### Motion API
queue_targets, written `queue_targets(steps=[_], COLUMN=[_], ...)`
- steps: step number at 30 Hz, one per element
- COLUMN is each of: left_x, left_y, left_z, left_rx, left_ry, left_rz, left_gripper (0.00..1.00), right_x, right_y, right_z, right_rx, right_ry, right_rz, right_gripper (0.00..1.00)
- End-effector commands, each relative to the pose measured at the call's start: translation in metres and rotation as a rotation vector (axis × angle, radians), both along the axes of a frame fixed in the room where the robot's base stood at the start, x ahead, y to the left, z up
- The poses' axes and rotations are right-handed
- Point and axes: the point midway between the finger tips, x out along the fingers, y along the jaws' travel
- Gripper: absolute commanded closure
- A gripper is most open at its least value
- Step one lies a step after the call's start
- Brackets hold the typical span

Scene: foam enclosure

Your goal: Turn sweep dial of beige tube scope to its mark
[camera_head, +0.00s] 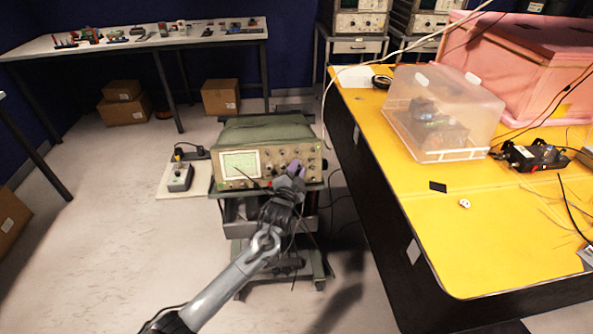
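The beige tube scope (243,167) stands on a wheeled cart in the middle of the camera_head view. Its pale screen is on the left of the front panel, and its knobs are on the right. A green cover (262,132) lies over its top. My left gripper (291,172) is at the right part of the front panel, among the knobs, with purple showing at its fingers. The gripper hides part of the panel, including some knobs. I cannot make out the sweep dial or its mark, nor whether the fingers touch a knob. My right gripper is not in view.
A yellow table (470,220) with a clear plastic box (440,110) and a pink foam enclosure (530,65) stands close on the right. A small device (180,177) rests on a board left of the scope. Cables hang beside the cart (240,229). The left floor is mostly clear.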

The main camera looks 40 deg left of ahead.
Motion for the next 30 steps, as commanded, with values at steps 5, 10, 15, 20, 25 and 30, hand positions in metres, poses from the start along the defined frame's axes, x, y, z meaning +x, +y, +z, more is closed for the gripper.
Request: queue_targets(steps=[5,10,15,20,25,30], left_x=[-0.0001,0.0001,0.0006,0.0013,0.0018,0.0023], left_y=[0.0000,-0.0001,-0.0015,-0.0022,-0.0034,-0.0036], left_z=[0.0002,0.0001,-0.0009,-0.0015,-0.0030,-0.0029], left_rx=[-0.001,-0.017,-0.067,-0.138,-0.216,-0.280], left_ry=[-0.001,-0.019,-0.068,-0.142,-0.222,-0.292], left_rz=[0.001,0.009,0.031,0.065,0.101,0.132], left_gripper=[1.00,1.00,1.00,1.00,1.00,1.00], right_x=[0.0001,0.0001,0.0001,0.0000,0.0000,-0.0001], right_y=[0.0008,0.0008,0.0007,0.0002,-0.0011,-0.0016], right_z=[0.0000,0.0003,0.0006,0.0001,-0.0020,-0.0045], right_rx=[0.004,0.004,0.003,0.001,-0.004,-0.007], right_ry=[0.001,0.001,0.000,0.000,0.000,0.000], right_rz=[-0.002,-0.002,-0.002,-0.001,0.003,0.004], right_gripper=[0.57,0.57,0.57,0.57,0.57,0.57])
